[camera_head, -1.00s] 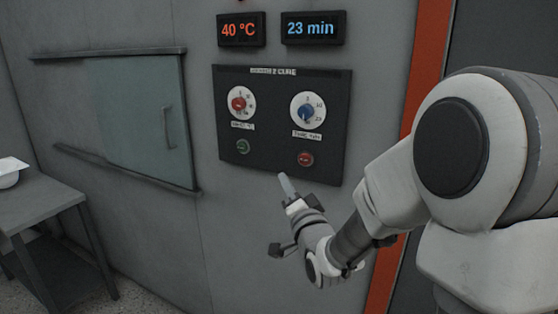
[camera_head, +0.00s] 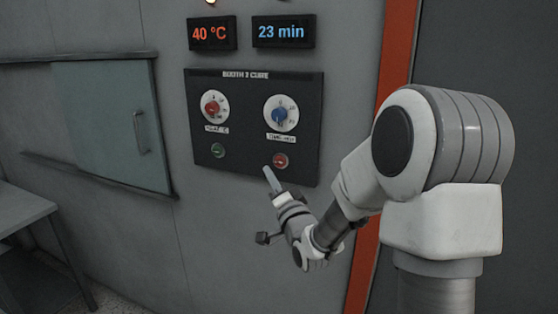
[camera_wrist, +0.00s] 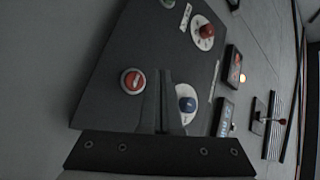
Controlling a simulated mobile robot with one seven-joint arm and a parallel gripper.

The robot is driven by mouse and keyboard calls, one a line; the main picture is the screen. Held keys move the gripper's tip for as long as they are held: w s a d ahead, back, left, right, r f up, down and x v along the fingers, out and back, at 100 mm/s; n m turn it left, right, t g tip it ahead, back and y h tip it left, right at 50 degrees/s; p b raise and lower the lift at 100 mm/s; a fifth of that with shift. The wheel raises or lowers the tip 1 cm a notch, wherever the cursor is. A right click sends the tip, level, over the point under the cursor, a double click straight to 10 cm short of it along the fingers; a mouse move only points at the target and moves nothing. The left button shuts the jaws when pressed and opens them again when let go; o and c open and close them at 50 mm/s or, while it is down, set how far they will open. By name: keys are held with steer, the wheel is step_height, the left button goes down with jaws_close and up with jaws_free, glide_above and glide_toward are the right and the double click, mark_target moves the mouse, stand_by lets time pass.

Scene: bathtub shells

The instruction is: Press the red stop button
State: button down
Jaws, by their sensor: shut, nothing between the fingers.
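The red stop button (camera_head: 281,161) is at the lower right of the dark control panel (camera_head: 245,165), below the blue dial (camera_head: 280,114). In the wrist view the red button (camera_wrist: 132,80) shows a white mark and a light ring, just left of my shut fingers. My gripper (camera_head: 267,170) is shut and empty, its fingertips close to the panel, just left of and slightly below the red button in the head view. I cannot tell whether the fingertips touch the panel. The button's face is not covered in the wrist view.
A green button (camera_head: 217,151) sits left of the red one, below the red dial (camera_head: 213,108). Displays above read 40 °C (camera_head: 211,33) and 23 min (camera_head: 283,31). A sliding door (camera_head: 112,122) is at left, a grey table (camera_head: 22,215) at lower left.

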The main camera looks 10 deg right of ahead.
mark_target(274, 159)
steer(key=shift+w+d, duration=0.6)
steer(key=shift+w, duration=0.2)
steer(key=shift+w+d, duration=0.55)
steer(key=shift+w, duration=0.2)
steer(key=shift+b, duration=0.3)
stand_by(0.6)
steer(key=shift+w+d, duration=0.25)
steer(key=shift+w, duration=0.1)
steer(key=shift+w+d+b, duration=0.25)
steer(key=shift+w+b, duration=0.05)
steer(key=shift+b, duration=0.05)
stand_by(0.7)
stand_by(0.3)
steer(key=shift+s+a+b, duration=0.35)
steer(key=shift+s+a, duration=0.15)
steer(key=shift+s, duration=0.15)
steer(key=shift+s, duration=0.1)
